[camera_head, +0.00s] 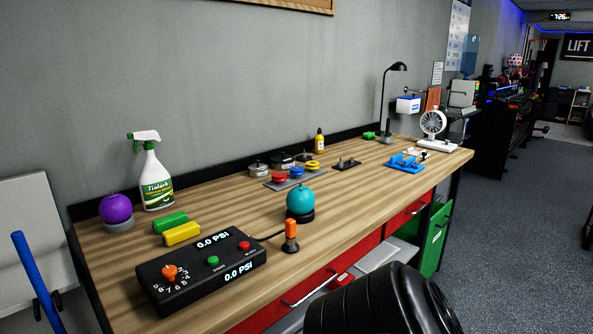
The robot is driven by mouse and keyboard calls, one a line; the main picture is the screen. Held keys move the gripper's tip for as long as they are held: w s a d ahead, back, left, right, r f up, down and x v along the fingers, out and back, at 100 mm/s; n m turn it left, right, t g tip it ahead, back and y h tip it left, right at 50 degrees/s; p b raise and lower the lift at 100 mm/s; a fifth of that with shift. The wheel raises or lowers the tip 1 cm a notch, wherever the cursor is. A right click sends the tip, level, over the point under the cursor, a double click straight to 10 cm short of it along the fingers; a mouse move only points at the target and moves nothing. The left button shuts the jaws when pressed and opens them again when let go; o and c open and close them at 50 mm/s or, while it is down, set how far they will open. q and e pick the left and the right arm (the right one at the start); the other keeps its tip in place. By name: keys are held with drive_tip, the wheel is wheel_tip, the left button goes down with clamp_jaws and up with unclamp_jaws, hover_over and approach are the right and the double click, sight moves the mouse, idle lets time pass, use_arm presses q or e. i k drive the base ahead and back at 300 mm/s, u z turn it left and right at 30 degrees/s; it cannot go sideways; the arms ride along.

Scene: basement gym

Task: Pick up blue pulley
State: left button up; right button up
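A small blue round piece (296,172), which looks like the blue pulley, sits on a flat grey plate (310,178) toward the back of the wooden workbench. A red round piece (279,177) is on its left and a yellow one (312,165) on its right. Metal and dark round pieces (258,168) stand behind. The blue piece is small and its details are hard to make out. Neither of my grippers is in view.
The workbench (350,205) holds a black control box (200,270), a teal ball (300,198), an orange-topped switch (290,236), a purple ball (116,208), a spray bottle (155,180) and a blue fixture (404,162). The right front of the bench top is clear.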

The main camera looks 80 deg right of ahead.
sight(295, 172)
drive_tip(key=z, duration=2.45)
